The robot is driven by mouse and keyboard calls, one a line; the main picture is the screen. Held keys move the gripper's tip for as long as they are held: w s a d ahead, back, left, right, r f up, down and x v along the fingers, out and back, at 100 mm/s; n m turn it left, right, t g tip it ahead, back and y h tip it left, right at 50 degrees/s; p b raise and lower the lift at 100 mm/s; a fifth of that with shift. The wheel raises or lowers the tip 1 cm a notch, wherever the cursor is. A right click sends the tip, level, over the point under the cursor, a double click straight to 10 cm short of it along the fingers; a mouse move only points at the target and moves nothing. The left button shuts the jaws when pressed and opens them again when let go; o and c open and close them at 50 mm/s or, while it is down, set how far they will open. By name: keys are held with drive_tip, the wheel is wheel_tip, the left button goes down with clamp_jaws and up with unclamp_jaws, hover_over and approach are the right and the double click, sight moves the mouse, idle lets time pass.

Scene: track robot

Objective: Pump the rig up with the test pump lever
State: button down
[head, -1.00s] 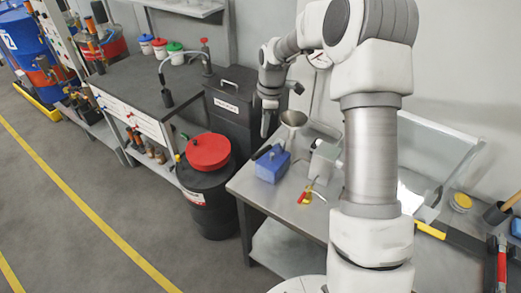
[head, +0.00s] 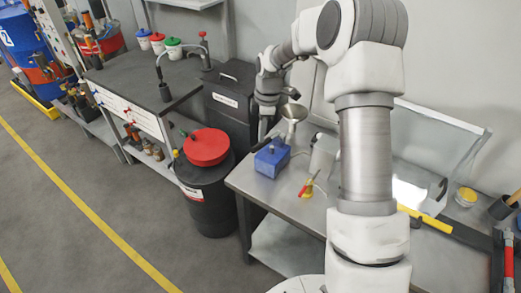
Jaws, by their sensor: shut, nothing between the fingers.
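The test pump is a small blue box (head: 272,161) on the near left corner of the grey steel bench. Its dark lever (head: 258,147) shows at the pump's back left, partly hidden. My gripper (head: 263,137) is shut and empty, pointing down at the lever end just behind the pump. Whether the fingertips touch the lever cannot be told at this size. A red and yellow valve fitting (head: 308,188) lies on the bench right of the pump. A grey funnel (head: 293,113) stands behind the pump.
A black drum with a red lid (head: 206,147) stands left of the bench, and a black cabinet (head: 229,95) behind it. A clear shield (head: 437,140) stands at the bench's back right. The floor at left is open, with a yellow line.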

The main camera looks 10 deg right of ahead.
sight(262, 144)
drive_tip(key=shift+f, duration=0.8)
wheel_tip(262, 144, down, 3)
drive_tip(key=shift+b, duration=1.25)
drive_tip(key=shift+r, duration=0.25)
drive_tip(key=d, duration=0.1)
drive_tip(key=d+p, duration=0.1)
drive_tip(key=d, duration=0.1)
drive_tip(key=shift+s+r, duration=0.15)
drive_tip(key=shift+r, duration=0.25)
drive_tip(key=shift+a, duration=0.1)
drive_tip(key=shift+r, duration=0.1)
